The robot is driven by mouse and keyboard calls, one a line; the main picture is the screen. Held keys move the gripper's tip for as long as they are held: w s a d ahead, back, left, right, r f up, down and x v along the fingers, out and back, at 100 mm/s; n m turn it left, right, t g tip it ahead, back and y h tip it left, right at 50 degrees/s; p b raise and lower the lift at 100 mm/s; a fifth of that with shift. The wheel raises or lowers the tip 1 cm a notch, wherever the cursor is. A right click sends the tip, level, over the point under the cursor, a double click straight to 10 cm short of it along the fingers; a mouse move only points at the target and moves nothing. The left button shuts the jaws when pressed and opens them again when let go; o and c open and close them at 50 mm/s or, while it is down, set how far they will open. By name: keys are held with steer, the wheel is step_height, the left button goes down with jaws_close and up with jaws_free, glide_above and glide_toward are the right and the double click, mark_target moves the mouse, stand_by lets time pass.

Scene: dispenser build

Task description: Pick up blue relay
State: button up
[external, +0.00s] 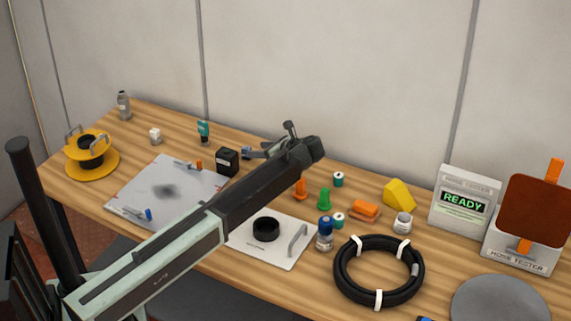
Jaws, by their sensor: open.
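Another small blue piece (148,214) lies at the front of the grey-white mat (180,205).
A yellow spool (92,168) stands at the left. Orange and green cones, a blue-capped jar (325,240), a black cable coil (340,268) and a tester reading READY (464,203) crowd the right. The wooden bench (75,205) backs onto a grey wall.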

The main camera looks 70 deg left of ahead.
mark_target(246, 150)
steer(key=shift+s+a+f, duration=0.4)
steer(key=shift+a+f, duration=0.1)
steer(key=shift+f, duration=0.05)
steer(key=b+x, duration=0.2)
steer(key=x, duration=0.4)
steer(key=shift+f, duration=0.1)
jaws_close()
